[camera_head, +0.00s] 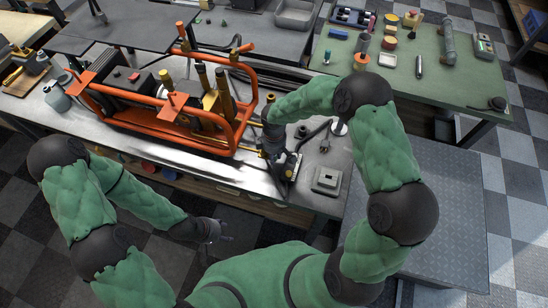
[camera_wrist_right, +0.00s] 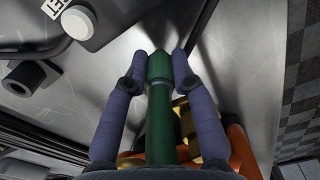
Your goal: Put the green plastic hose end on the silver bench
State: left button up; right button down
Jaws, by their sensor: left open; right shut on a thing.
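The green plastic hose end (camera_wrist_right: 159,115) lies between the fingers of my right gripper (camera_wrist_right: 160,68) in the right wrist view, with its tip pointing away from the wrist. My right gripper is shut on it. In the head view my right gripper (camera_head: 276,152) is over the silver bench (camera_head: 222,172), just right of the orange frame, and the hose end is hard to make out there. The bench surface also shows in the right wrist view (camera_wrist_right: 232,50); I cannot tell whether the hose end touches it. My left gripper (camera_head: 222,235) is open and empty, in front of the bench.
An orange-framed machine (camera_head: 165,140) takes up much of the bench. A grey box-like device (camera_head: 326,181) sits near the bench's right front corner. A green-topped table (camera_head: 440,90) with several tools stands at the back right. A grey metal platform (camera_head: 455,215) is at the right.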

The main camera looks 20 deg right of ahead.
jog(key=shift+f, duration=0.6)
jog(key=shift+w, duration=0.1)
jog(key=shift+f+b, duration=0.2)
jog(key=shift+b, duration=0.1)
jog(key=c, duration=1)
grip_release()
jog(key=shift+r, duration=0.1)
notch_tip(320, 180, up, 12)
jog(key=p, duration=0.5)
jog(key=shift+r, duration=0.15)
